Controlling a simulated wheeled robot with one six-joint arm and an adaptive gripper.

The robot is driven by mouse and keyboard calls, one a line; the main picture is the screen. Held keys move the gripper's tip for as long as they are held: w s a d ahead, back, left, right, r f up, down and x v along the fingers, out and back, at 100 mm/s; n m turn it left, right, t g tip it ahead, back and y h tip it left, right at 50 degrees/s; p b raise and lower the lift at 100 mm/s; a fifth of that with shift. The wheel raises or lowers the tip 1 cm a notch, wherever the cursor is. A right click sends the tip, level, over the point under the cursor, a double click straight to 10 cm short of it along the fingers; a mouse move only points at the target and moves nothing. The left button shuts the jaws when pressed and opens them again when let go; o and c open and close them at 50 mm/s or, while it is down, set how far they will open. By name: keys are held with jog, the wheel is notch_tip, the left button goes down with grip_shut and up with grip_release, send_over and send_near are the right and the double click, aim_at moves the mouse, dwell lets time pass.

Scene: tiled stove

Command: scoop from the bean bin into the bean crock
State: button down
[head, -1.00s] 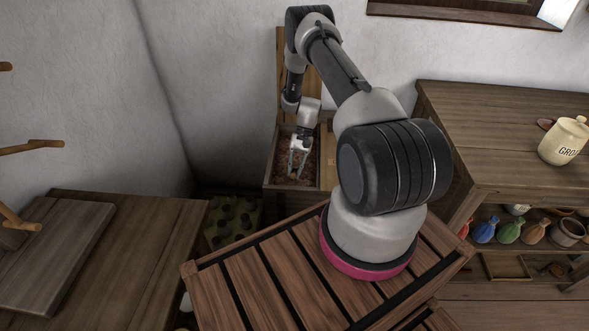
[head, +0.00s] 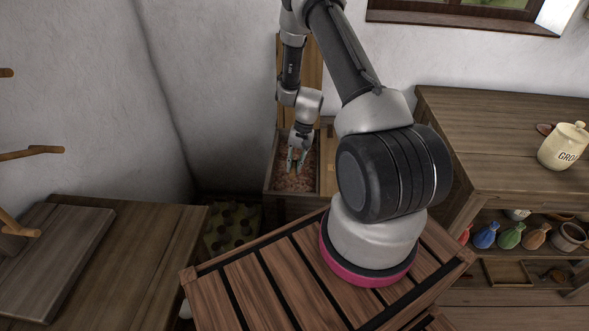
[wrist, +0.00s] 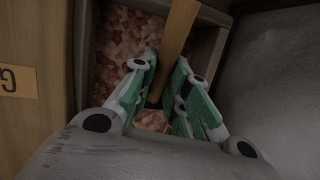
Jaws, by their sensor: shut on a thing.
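The bean bin (head: 268,176) is an open wooden box by the back wall with reddish-brown beans inside. Its beans (wrist: 125,45) also show in the wrist view. My gripper (head: 297,160) is inside the bin's opening, low over the beans. In the wrist view my gripper (wrist: 160,95) has its green-padded fingers on either side of a flat wooden bar, which looks like a scoop handle (wrist: 178,35). Its lower end is hidden between the fingers and no scoop bowl shows. A cream lidded crock (head: 563,148) with lettering starting "GRO" stands on the right counter. I see no crock marked for beans.
A wooden lid or board (head: 314,85) stands upright behind the bin. A second closed compartment (head: 328,165) adjoins the bin's right side. The counter (head: 480,130) is mostly clear; its shelf holds coloured bottles (head: 510,232).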

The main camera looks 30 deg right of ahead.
jog(key=shift+t, duration=0.3)
jog(key=shift+s+a+r, duration=0.2)
jog(key=shift+s+r, duration=0.1)
jog(key=shift+r, duration=1)
jog(key=shift+s+a+r, duration=0.2)
jog(key=shift+s+r, duration=0.05)
jog(key=shift+r, duration=1)
jog(key=shift+s+a+r, duration=0.2)
jog(key=shift+s+r, duration=0.1)
jog(key=shift+r, duration=1)
